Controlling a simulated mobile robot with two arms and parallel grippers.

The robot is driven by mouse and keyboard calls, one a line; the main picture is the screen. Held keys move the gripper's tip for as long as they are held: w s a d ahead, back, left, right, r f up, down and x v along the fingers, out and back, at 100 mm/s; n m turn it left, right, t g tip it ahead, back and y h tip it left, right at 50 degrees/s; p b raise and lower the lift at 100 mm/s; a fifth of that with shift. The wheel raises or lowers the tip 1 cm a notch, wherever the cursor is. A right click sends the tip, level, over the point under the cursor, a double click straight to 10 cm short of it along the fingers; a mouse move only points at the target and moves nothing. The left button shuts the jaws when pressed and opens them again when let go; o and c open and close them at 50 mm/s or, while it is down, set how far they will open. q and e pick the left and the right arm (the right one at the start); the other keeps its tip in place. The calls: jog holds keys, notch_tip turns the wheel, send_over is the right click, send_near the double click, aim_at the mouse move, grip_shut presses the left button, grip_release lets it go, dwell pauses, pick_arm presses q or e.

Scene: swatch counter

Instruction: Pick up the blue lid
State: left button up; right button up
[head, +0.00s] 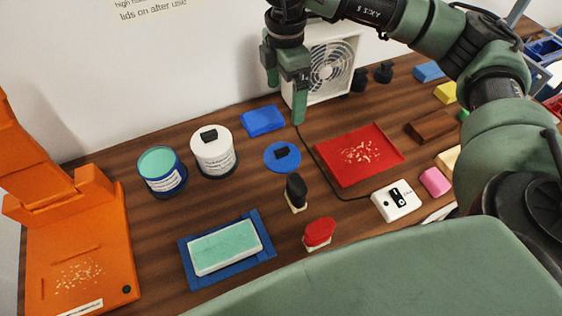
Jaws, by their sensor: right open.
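An open tin of teal paint (160,163) in a dark blue can stands to the left. My left gripper is not in view.
A white tin (213,158) with a black-knobbed lid and a blue block (263,120) stand left of and behind the lid. A red tray (338,172) lies to its right, a black-handled stamp (296,190) in front. A white fan (345,65) stands behind.

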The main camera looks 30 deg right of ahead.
jog(key=b, duration=1.1)
send_over(282, 150)
jog(key=f, duration=1.2)
jog(key=shift+s+d+f, duration=0.1)
jog(key=shift+d+f, duration=0.1)
jog(key=shift+f, duration=0.1)
jog(key=shift+a+f+p, duration=0.2)
jog(key=shift+f+p, duration=0.55)
jog(key=shift+f, duration=3.05)
jog(key=c, duration=1.1)
jog(key=shift+c, duration=0.3)
jog(key=shift+r, duration=0.1)
